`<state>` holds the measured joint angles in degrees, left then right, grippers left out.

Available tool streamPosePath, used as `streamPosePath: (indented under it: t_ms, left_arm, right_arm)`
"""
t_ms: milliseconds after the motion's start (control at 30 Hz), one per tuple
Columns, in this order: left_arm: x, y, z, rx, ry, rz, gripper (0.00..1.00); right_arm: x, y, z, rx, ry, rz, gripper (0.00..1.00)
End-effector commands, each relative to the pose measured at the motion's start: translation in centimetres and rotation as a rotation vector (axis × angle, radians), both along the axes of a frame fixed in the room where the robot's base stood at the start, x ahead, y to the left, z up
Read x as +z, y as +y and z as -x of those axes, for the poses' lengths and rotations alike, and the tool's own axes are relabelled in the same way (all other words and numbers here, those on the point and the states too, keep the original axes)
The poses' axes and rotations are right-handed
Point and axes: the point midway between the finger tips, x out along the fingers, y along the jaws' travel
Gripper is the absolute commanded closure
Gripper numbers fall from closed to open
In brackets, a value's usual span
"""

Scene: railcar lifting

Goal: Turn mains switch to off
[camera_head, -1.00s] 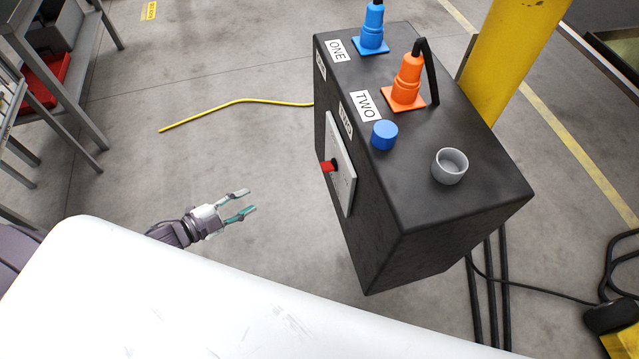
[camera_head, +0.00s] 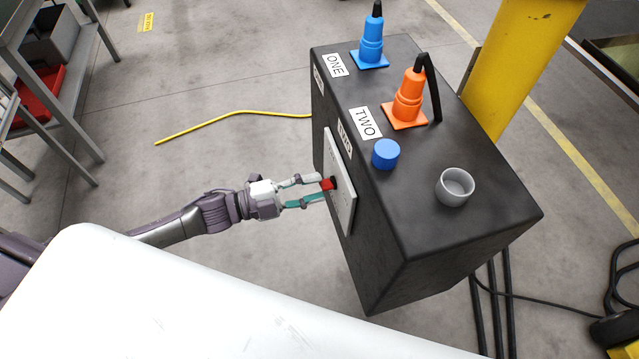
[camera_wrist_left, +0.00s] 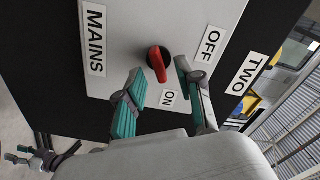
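The red mains switch (camera_head: 327,184) sits on a light plate (camera_head: 341,190) on the side of the black box. In the left wrist view the red switch (camera_wrist_left: 158,64) lies between the MAINS, OFF and ON labels, with its lower end toward the ON label (camera_wrist_left: 168,98). My left gripper (camera_head: 322,188) is at the plate, with one finger on each side of the switch. In the left wrist view its fingers (camera_wrist_left: 160,72) are apart, with a gap visible beside the switch. What seems my right gripper (camera_wrist_left: 18,154) shows small at lower left, its fingertips apart.
The black box (camera_head: 440,225) carries a blue plug (camera_head: 371,45), an orange plug (camera_head: 408,100), a blue cap (camera_head: 385,154) and a grey cup-like socket (camera_head: 454,187). A yellow post (camera_head: 525,60) stands behind. A yellow cable (camera_head: 230,114) lies on clear floor at left.

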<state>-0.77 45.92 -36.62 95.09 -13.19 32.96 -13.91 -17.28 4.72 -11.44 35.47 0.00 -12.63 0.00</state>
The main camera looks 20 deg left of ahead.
Motion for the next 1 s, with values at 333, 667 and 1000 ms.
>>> streamPosePath:
  t_ms: [333,667,1000]
  left_arm:
    - [-0.1,-1.7,-1.1,0.0,0.0,-0.002,0.64]
    - [-0.1,-1.6,-1.1,0.001,0.001,-0.002,0.9]
    - [-0.1,-1.6,-1.1,0.001,0.005,0.001,1.0]
  right_arm:
    - [0.2,0.0,-0.2,-0.001,-0.004,-0.001,0.6]
    - [0.2,0.2,-0.2,-0.001,-0.004,-0.003,0.6]
    - [0.3,0.4,-0.2,-0.002,-0.004,-0.005,0.6]
